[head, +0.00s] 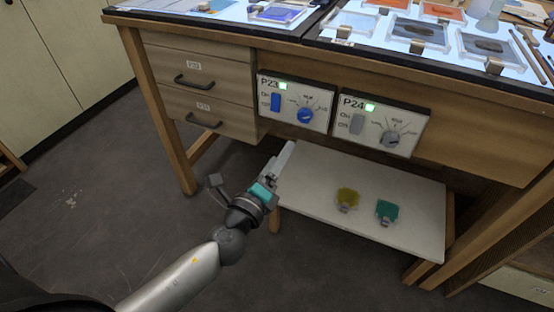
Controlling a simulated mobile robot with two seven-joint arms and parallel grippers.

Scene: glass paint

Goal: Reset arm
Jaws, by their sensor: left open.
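My left gripper (252,165) is in the lower middle of the head view, in front of the workbench and left of its lower shelf. Its two fingers are spread apart, and nothing shows held between them. A teal patch shows at its base; I cannot tell whether it is part of the gripper. My left arm reaches in from the lower left. My right gripper is not in view.
The workbench (480,128) has drawers (205,110) and panels P23 (293,104) and P24 (378,125) with green lights. Floor at left is clear.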

